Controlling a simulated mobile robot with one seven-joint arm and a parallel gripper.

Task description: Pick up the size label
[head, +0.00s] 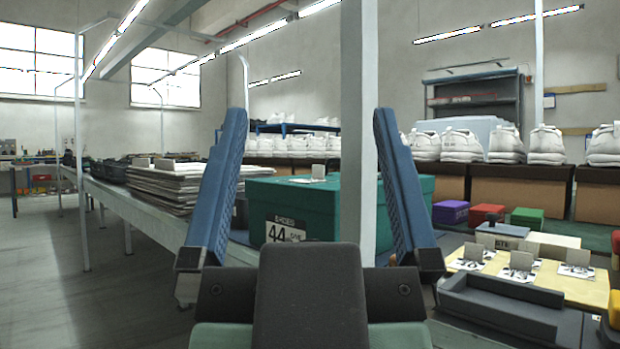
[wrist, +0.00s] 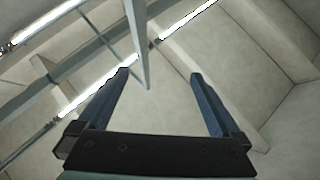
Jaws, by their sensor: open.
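My gripper (head: 311,112) is open and empty, its two blue fingers pointing up and wide apart in the head view. It also shows open in the wrist view (wrist: 160,75), with only ceiling and walls beyond. Several small white labels with dark print and grey upright tabs lie on a cream board at the lower right; one size label (head: 520,274) is near its middle. I cannot read their sizes. The gripper is left of the board and apart from the labels. A green shoebox (head: 350,205) behind the fingers bears a label (head: 286,231) reading 44.
A grey post (head: 357,90) stands just behind my gripper. A dark grey block-like tray (head: 500,305) lies before the cream board (head: 590,292). Purple, red and green small boxes (head: 487,213) sit behind it. White shoes (head: 505,145) line the back; stacked sheets (head: 165,180) are left.

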